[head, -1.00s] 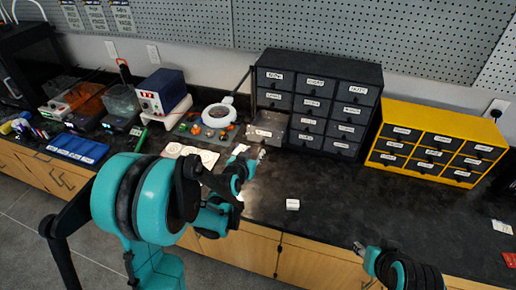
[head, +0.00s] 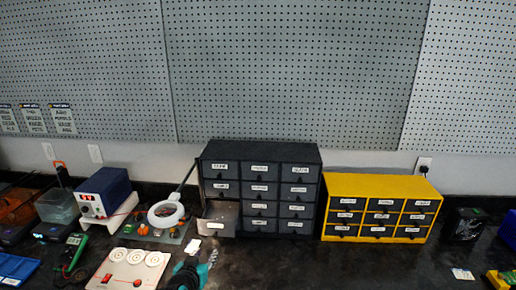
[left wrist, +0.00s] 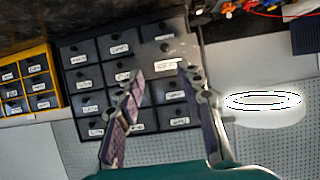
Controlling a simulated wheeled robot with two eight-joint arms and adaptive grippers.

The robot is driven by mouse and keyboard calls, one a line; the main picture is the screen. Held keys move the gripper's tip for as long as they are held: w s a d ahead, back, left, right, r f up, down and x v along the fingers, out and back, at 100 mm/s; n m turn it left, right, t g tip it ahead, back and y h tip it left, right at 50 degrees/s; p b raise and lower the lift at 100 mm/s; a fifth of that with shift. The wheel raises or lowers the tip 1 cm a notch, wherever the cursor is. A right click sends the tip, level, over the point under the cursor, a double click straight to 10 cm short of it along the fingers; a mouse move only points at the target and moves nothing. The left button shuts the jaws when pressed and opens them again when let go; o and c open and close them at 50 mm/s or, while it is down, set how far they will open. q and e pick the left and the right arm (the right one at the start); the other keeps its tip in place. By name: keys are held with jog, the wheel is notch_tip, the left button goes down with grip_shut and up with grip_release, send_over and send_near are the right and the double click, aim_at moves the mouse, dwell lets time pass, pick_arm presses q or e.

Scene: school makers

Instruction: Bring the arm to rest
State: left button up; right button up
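My left gripper (head: 201,264) shows at the bottom of the head view, low in front of the dark drawer cabinet (head: 262,148). In the left wrist view my left gripper (left wrist: 160,72) has its two fingers spread apart, with nothing between them. The cabinet (left wrist: 88,72) lies beyond the fingers there. One drawer (head: 219,217) at the cabinet's lower left is pulled out; its front also shows near the fingertips in the left wrist view (left wrist: 169,53). My right gripper is out of view.
A yellow drawer cabinet (head: 330,184) stands to the right. A magnifier lamp (head: 166,214), a blue power supply (head: 103,191) and a white panel with three discs (head: 127,279) are on the left. The dark bench (head: 300,265) is bare in front of the cabinets.

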pick_arm(q)
jog(key=s+d+r+g, duration=0.2)
jog(key=s+g, duration=0.3)
jog(key=s, duration=1.9)
jog(key=shift+d+g+y, duration=0.2)
jog(key=shift+g+y, duration=0.1)
jog(key=shift+g, duration=0.1)
